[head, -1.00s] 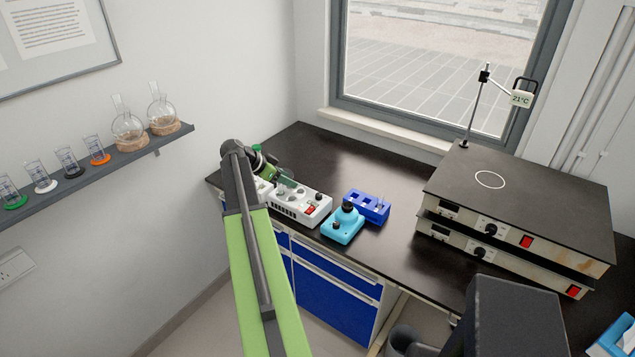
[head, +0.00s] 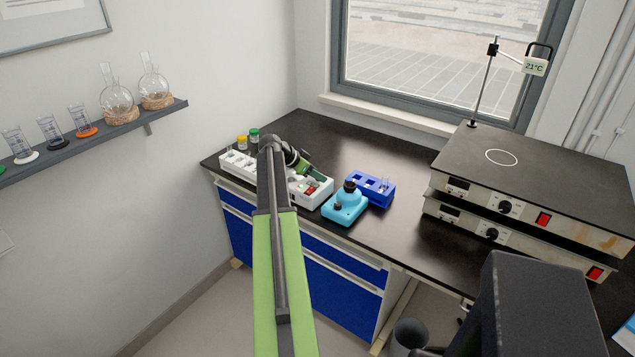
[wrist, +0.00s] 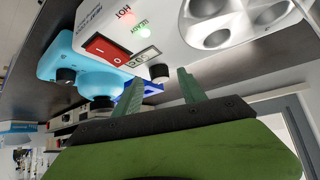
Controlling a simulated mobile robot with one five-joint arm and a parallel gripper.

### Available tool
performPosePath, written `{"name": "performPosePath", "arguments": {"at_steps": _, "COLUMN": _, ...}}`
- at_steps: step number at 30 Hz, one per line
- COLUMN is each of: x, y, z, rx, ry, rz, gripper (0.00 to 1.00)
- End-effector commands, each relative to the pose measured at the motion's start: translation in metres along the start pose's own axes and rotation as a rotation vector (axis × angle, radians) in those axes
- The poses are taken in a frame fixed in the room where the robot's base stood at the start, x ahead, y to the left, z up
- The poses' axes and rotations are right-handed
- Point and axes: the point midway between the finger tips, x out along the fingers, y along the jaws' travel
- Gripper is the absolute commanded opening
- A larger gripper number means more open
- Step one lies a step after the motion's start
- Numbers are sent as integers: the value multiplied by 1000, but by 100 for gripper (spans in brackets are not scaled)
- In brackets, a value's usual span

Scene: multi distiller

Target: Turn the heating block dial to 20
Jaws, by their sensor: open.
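The white heating block (head: 318,198) stands on the dark bench, partly hidden by my arm in the head view. In the wrist view its face (wrist: 165,20) shows a red switch (wrist: 107,48), HOT and READY lights, a small display (wrist: 145,56) and a short black dial (wrist: 159,72). The display digits are too slanted and small to read surely. My gripper (wrist: 160,77) is open, with its two green fingertips on either side of the dial. I cannot tell whether they touch it. In the head view my gripper (head: 318,175) is over the block's right end.
A light blue device (head: 345,209) with a black top and a blue rack (head: 380,187) stand just right of the block. Two stacked hot plates (head: 540,180) are farther right. Yellow- and green-capped bottles (head: 247,140) stand behind left. Bare bench lies behind the blue rack.

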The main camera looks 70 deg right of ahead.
Motion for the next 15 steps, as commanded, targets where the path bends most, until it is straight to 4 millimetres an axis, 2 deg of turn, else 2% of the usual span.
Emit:
{"name": "performPosePath", "arguments": {"at_steps": 2, "x": 5, "y": 0, "z": 1, "rx": 0, "ry": 0, "rz": 0, "gripper": 48}}
{"name": "performPosePath", "arguments": {"at_steps": 10, "x": 5, "y": 0, "z": -1, "rx": 0, "ry": 0, "rz": 0, "gripper": 48}}
{"name": "performPosePath", "arguments": {"at_steps": 15, "x": 6, "y": 0, "z": -1, "rx": 1, "ry": 0, "rz": 0, "gripper": 26}}
